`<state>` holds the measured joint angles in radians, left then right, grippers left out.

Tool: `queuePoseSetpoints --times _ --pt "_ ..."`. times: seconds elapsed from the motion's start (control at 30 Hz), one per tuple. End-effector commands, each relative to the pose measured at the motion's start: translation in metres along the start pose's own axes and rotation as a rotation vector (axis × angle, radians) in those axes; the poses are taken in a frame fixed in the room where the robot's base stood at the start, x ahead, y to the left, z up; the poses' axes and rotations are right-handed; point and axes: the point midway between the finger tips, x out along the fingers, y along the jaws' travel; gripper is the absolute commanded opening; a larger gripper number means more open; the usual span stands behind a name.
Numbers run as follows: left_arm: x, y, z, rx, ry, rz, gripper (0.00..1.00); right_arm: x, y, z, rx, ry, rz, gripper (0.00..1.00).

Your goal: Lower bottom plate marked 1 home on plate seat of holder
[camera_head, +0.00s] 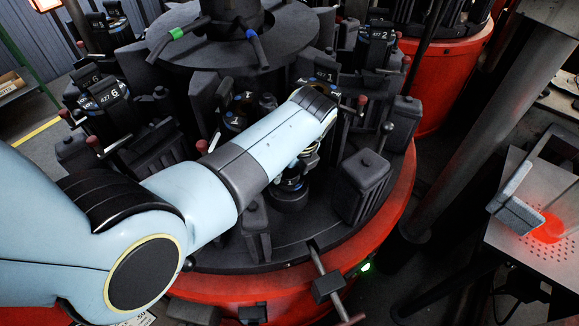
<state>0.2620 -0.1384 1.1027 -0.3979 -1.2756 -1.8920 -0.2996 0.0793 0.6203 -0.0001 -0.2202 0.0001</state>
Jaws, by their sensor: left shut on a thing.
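My left arm reaches in from the left across the rotary mould machine. Its wrist bends down over the station labelled 1 (322,77). My left gripper (291,184) is small, dark and partly hidden under the wrist, pointing down. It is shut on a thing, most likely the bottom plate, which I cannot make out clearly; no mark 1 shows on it. Just below is a dark round holder (290,201) on the turntable. The plate seat is hidden, and I cannot tell whether plate and seat touch. My right gripper is not in view.
Dark blocky mould parts (362,185) stand close to the right of the gripper, and another (255,222) to the left. The black turntable (310,238) has a red rim. A perforated table (545,245) with a red glowing piece (548,228) is at far right.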

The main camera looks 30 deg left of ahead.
Motion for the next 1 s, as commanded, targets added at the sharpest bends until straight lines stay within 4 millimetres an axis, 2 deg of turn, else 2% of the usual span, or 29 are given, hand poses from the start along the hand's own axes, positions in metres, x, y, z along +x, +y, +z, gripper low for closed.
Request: queuePoseSetpoints --times 0.57,1.0 --pt "-0.0006 -0.0011 0.0011 -0.001 -0.002 -0.002 0.06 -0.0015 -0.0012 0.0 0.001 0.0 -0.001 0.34" --pt "0.0068 -0.0009 -0.001 -0.001 -0.002 -0.001 0.06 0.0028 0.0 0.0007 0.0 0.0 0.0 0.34"
